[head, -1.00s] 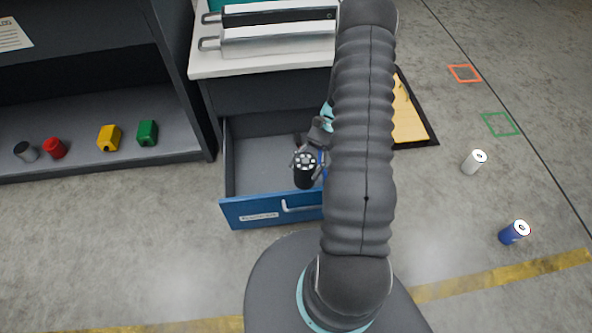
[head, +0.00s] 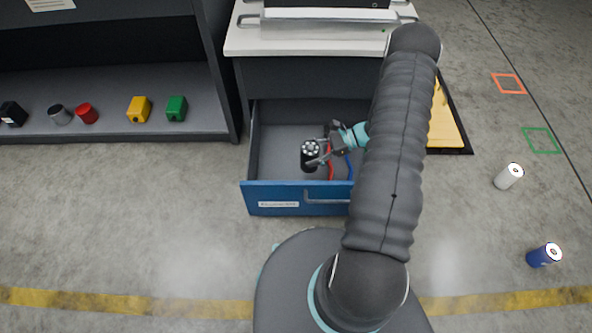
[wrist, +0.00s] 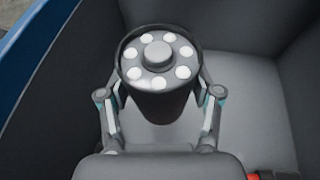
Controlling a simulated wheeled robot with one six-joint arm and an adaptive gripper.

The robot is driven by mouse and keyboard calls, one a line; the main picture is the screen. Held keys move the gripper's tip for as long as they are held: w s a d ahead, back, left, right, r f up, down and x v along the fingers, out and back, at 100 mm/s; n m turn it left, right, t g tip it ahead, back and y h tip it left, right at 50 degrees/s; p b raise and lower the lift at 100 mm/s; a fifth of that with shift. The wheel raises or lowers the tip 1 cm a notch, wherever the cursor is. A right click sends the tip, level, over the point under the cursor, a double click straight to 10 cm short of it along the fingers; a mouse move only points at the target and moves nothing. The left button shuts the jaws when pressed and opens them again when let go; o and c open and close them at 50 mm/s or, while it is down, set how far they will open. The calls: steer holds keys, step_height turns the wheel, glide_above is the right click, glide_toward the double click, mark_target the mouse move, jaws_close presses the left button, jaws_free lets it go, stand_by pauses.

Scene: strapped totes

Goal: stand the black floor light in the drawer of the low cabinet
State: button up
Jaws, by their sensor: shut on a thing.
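The black floor light (head: 309,159) is a short black cylinder with a ring of white lamps on top. It stands upright inside the open drawer (head: 275,197) of the low cabinet (head: 285,82). My gripper (head: 322,155) reaches in from the right and is shut on the light. In the wrist view the two fingers hold the light (wrist: 158,75) on both sides.
A red item (head: 330,165) and a blue item (head: 349,168) are in the drawer just right of the light. A dark shelf (head: 150,112) with several small coloured objects stands at the left.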

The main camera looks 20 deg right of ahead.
steer(key=shift+w+a+f, duration=0.15)
steer(key=shift+a+f, duration=1.25)
steer(key=shift+f, duration=0.1)
steer(key=shift+w+a+f, duration=0.15)
steer(key=shift+a+f, duration=1.2)
steer(key=shift+f, duration=0.15)
steer(key=shift+w+a+f, duration=0.15)
steer(key=shift+a+f, duration=1.25)
steer(key=shift+f, duration=0.1)
steer(key=shift+f+b, duration=0.1)
steer(key=shift+b, duration=0.3)
steer(key=o, duration=1.7)
